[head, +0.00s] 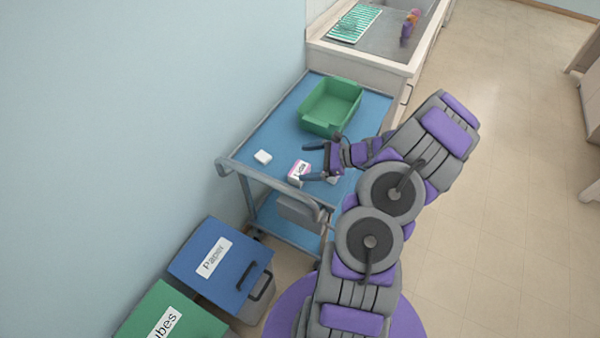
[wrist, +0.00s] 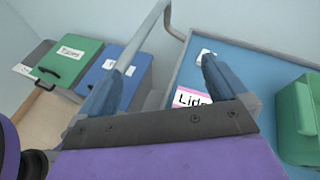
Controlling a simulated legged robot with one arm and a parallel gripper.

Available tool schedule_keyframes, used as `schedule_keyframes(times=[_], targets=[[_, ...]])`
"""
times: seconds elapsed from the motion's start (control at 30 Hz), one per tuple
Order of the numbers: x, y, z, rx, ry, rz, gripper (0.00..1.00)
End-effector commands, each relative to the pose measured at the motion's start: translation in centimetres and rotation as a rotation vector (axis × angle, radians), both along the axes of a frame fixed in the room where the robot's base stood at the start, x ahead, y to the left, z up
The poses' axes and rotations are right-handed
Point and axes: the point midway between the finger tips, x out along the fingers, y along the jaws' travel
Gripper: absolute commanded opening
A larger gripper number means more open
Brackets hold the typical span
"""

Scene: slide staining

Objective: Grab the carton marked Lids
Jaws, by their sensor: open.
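The carton marked Lids (head: 298,171) is a small white box with a pink edge on the blue top of the cart, near its front. My gripper (head: 307,163) is open, its fingers pointing left, one on the far side of the carton and one on the near side in the head view. In the wrist view my gripper (wrist: 160,68) shows nothing held; the Lids carton (wrist: 187,97) lies by the right finger, which partly hides it. I cannot tell whether the finger touches it.
A green bin (head: 331,107) stands at the cart's back. A small white box (head: 263,157) lies left of the carton. The cart (head: 290,118) has a grey rail at its near end. Lidded bins, blue marked Paper (head: 200,262) and green (head: 160,318), stand on the floor nearby.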

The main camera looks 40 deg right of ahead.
Motion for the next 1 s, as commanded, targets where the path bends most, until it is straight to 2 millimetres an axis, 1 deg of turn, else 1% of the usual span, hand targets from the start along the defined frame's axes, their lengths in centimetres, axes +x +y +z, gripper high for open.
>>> schedule_keyframes(times=[0.03,0.1,0.2,0.3,0.37,0.43,0.53,0.9,1.0], targets=[[-1.1,-2.1,-1.8,0.035,0.023,-0.082,1.00],[-2.3,-4.5,-3.8,0.072,0.046,-0.176,1.00],[-4.0,-7.1,-6.2,0.110,0.075,-0.281,1.00],[-5.3,-8.7,-7.7,0.135,0.091,-0.349,1.00],[-5.7,-9.2,-8.3,0.146,0.098,-0.374,1.00],[-5.8,-9.4,-8.9,0.152,0.102,-0.388,1.00],[-4.8,-9.0,-9.5,0.154,0.104,-0.389,1.00],[1.4,-6.2,-12.2,0.153,0.102,-0.386,1.00],[2.8,-5.6,-12.8,0.153,0.102,-0.386,1.00]])
